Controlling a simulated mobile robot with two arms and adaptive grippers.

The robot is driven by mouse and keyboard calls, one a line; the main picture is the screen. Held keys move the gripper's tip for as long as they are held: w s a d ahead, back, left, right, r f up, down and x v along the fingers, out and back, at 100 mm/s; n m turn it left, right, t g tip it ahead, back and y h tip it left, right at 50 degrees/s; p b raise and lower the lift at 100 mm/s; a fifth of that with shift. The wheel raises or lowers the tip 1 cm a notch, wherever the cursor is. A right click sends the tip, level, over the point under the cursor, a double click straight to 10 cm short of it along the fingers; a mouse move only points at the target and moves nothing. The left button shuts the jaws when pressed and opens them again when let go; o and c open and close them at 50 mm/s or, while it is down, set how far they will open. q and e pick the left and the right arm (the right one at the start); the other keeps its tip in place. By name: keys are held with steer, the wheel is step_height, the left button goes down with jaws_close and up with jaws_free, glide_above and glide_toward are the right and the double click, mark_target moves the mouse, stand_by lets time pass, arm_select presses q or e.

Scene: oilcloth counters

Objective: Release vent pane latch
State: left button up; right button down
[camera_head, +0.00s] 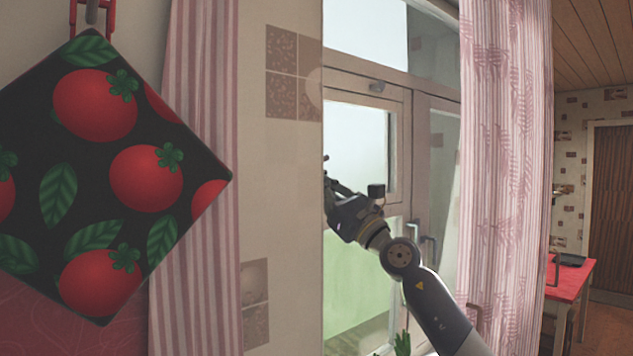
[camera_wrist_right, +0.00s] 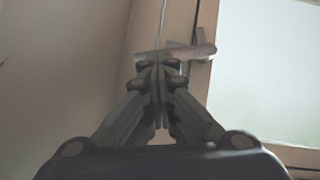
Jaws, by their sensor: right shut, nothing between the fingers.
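The vent pane (camera_head: 358,135) is a small framed window with bright glass in the head view, and its frame and glass (camera_wrist_right: 270,75) fill the right of the right wrist view. The latch (camera_wrist_right: 185,51) is a small grey lever lying roughly level on the frame beside the glass. My right gripper (camera_head: 331,181) is at the left edge of the pane, partly cut off by the wall corner. In the wrist view its fingertips (camera_wrist_right: 159,66) are together, empty, just below the lever; I cannot tell whether they touch it. My left gripper is not in view.
A striped curtain (camera_head: 500,130) hangs right of the window. A wall edge with tiles (camera_head: 295,75) stands close on the left. A tomato-print pot holder (camera_head: 105,180) hangs in the left foreground.

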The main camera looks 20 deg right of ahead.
steer(key=shift+f, duration=0.2)
steer(key=w+f+b+v, duration=0.1)
steer(key=b+v, duration=0.5)
steer(key=v, duration=0.6)
steer(key=shift+w+d+f+b, duration=0.15)
steer(key=shift+d+f+b, duration=0.15)
steer(key=shift+d+f, duration=0.25)
